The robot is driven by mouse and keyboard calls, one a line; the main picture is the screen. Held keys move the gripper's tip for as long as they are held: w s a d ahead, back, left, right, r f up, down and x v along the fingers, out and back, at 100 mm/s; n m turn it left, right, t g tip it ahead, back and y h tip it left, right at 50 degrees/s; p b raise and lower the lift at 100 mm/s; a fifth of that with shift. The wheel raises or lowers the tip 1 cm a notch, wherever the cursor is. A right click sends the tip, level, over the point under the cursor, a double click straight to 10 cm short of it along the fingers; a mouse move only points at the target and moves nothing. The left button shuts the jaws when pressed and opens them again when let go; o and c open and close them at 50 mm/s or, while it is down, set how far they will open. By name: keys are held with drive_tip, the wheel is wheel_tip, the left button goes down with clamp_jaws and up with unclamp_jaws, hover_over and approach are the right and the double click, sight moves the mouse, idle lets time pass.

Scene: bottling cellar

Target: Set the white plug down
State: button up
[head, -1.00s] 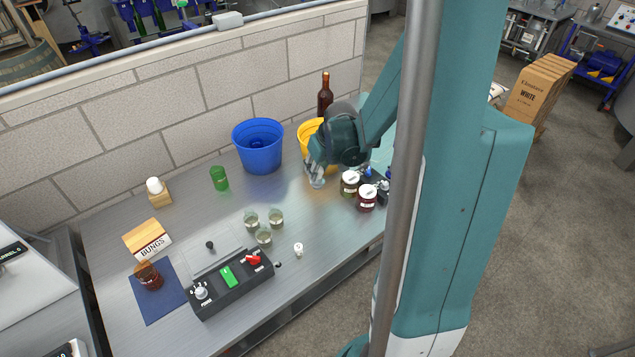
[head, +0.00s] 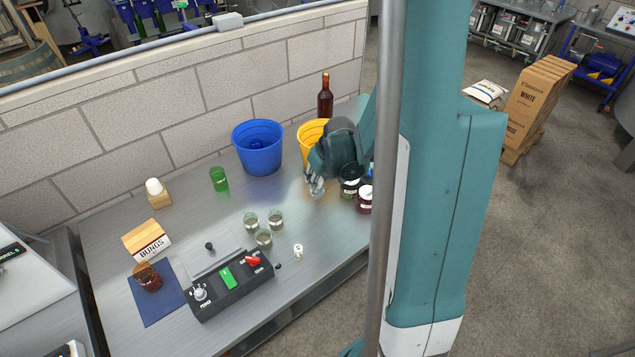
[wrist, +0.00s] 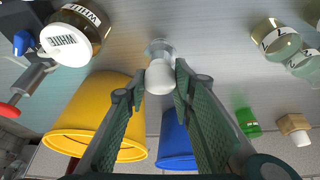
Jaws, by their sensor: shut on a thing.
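My gripper (head: 316,191) is low over the right part of the steel bench (head: 185,228), in front of the yellow bucket. In the wrist view its two fingers (wrist: 158,85) are closed on the rounded white plug (wrist: 158,77). A paler, glassy-looking shape shows just beyond the plug, against the bench; it may be a reflection. I cannot tell whether the plug touches the bench. In the head view the gripper mostly hides the plug.
Jars with white lids (head: 365,192) stand close right of my gripper. The yellow bucket (head: 312,130) and blue bucket (head: 257,147) are behind. Several small glasses (head: 275,219), a small white item (head: 298,250) and a black control box (head: 230,285) are left. Bench between is clear.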

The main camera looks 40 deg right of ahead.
drive_tip(key=shift+f, duration=0.7)
drive_tip(key=shift+f, duration=0.15)
drive_tip(key=o, duration=0.9)
drive_tip(key=shift+r, duration=0.3)
drive_tip(key=shift+p+v, duration=0.75)
drive_tip(key=shift+v, duration=5.1)
drive_tip(key=shift+s, duration=0.1)
